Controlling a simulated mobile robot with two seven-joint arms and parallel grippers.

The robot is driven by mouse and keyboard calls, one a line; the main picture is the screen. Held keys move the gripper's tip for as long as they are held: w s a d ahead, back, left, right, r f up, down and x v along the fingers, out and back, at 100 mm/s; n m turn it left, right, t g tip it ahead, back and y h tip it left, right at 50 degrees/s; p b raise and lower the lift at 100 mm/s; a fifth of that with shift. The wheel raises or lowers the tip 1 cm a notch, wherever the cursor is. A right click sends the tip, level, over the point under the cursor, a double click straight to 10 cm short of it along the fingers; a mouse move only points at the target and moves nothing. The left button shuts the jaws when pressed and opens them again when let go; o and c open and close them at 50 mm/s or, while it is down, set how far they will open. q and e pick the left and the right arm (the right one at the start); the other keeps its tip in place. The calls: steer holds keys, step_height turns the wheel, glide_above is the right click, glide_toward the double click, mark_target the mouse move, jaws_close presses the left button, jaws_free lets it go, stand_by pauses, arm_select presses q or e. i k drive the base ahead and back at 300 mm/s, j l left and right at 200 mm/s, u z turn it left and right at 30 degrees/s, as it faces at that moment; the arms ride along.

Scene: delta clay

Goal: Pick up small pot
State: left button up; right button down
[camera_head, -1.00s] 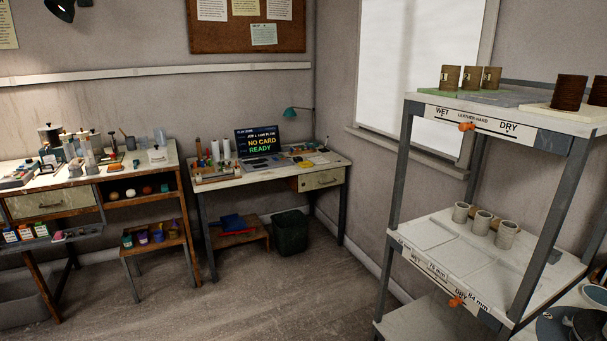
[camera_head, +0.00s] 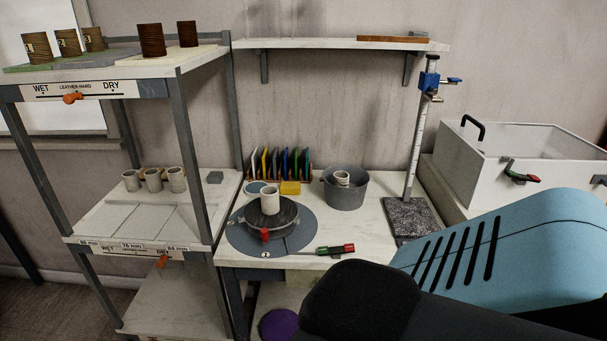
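A small pale pot (camera_head: 270,201) stands upright on the dark round wheel (camera_head: 283,217) on the white workbench. Another small pale pot (camera_head: 342,178) shows inside the grey bucket (camera_head: 346,190) to its right. Three small pale pots stand in a row on the middle level of the rack at left, the nearest one (camera_head: 177,179) at the right end. I cannot tell which of these the task means. Neither of my grippers is in view; a blue and black part of my arm fills the lower right.
Darker brown pots (camera_head: 151,40) stand on the top shelf (camera_head: 120,72) of the rack. A height gauge (camera_head: 417,140) on a speckled base stands right of the bucket. A white bin (camera_head: 530,150) is at far right. Several coloured discs (camera_head: 278,163) stand behind the wheel.

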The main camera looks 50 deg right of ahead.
mark_target(270, 201)
steer(key=l+z, duration=0.1)
steer(key=z, duration=0.35)
steer(key=l+z, duration=0.1)
steer(key=z, duration=0.35)
steer(key=l+z, duration=0.1)
steer(key=z, duration=0.35)
